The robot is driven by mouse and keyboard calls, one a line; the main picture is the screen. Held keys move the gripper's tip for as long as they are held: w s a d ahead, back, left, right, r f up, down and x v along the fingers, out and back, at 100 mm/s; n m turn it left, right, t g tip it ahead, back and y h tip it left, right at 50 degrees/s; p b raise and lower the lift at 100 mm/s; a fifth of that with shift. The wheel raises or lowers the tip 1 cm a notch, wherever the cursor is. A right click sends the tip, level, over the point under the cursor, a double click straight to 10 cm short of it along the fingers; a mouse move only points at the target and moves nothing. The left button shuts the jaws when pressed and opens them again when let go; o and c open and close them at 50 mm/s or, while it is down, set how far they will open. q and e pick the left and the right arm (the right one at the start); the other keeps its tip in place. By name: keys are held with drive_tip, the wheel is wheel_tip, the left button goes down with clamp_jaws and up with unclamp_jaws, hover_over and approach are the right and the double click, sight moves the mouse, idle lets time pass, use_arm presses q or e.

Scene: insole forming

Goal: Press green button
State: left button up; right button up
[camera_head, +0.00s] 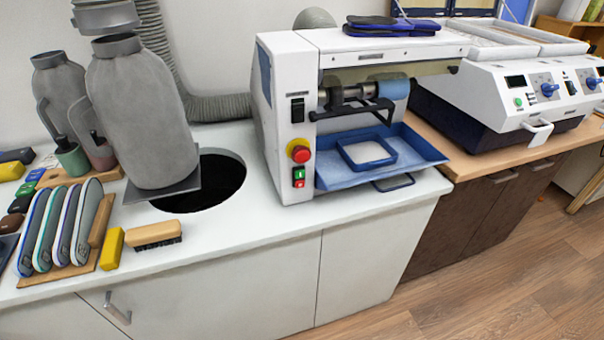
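A white machine (287,120) with a blue tray (420,150) stands on the white counter. On its front panel, low on the left side, is a small green button (299,173) with a red button (299,184) just below it. A red knob on a yellow base (299,151) sits above them, and a black switch (297,110) is higher up. A second small green button (518,102) shows on the white machine at the right. Nothing covers either green button. Neither of my grippers is in view.
A grey canister-like object (140,115) stands beside a round dark hole (215,185) in the counter. Insoles in a wooden rack (60,230), a yellow block (112,248) and a brush (154,235) lie at the left. Bare counter (265,215) lies in front of the machine.

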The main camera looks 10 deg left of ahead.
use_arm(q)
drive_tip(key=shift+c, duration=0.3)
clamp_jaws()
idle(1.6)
